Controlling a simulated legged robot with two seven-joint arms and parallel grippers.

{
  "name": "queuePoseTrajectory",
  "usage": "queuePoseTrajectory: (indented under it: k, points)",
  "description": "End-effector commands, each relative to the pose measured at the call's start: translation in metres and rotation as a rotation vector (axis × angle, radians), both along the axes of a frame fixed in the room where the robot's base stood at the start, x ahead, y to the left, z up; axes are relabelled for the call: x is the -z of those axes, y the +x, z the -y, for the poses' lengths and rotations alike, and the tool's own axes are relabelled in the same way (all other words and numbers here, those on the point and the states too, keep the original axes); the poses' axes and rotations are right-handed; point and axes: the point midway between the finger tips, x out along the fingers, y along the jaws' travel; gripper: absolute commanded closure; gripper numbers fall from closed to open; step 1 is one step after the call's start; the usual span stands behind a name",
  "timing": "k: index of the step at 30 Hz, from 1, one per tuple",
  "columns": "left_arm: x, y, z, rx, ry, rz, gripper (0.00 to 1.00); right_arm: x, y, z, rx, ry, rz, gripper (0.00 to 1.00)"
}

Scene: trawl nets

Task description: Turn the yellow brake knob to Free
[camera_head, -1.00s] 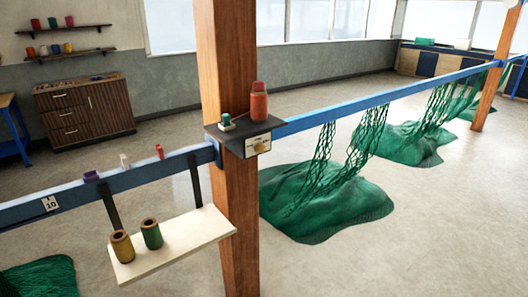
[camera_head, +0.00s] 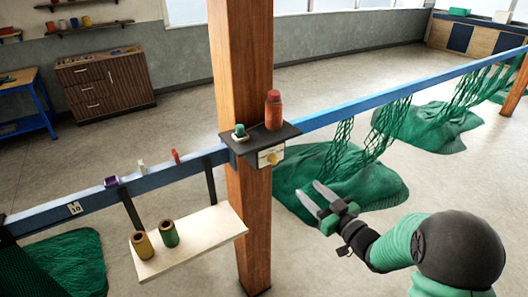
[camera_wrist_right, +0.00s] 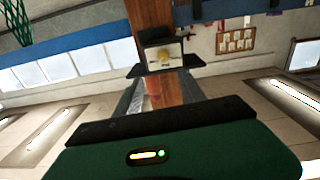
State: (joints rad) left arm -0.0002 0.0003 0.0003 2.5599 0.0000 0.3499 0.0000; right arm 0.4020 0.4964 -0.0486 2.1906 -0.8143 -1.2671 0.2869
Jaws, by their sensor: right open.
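The yellow brake knob (camera_head: 271,158) sits on a pale plate on the front of a small dark bracket (camera_head: 250,140) fixed to the wooden post. The knob also shows in the right wrist view (camera_wrist_right: 165,57), near the top centre; its exact setting is too small to read. My right gripper (camera_head: 308,190) is open and empty, in front of the post, below and to the right of the knob, and apart from it. My left gripper is not in view.
An orange bottle (camera_head: 273,110) and a small green-topped item (camera_head: 240,132) stand on the bracket. The blue rail (camera_head: 400,92) runs both ways from the post (camera_head: 243,60). A pale shelf (camera_head: 200,243) with two spools is at lower left. Green nets (camera_head: 390,190) lie behind my gripper.

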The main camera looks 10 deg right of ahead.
Motion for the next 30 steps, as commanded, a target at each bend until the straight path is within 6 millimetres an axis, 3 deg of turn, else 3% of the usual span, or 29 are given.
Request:
queuePoseTrajectory:
  k: [18,24,30]
  points:
    - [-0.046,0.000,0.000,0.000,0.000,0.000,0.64,0.000,0.137,-0.043,-0.001,0.002,-0.002,0.53]
    - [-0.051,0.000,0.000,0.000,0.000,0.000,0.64,0.002,0.156,-0.050,0.000,0.002,-0.002,0.53]
    - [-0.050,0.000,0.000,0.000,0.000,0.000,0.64,0.003,0.158,-0.052,0.000,0.000,-0.002,0.53]
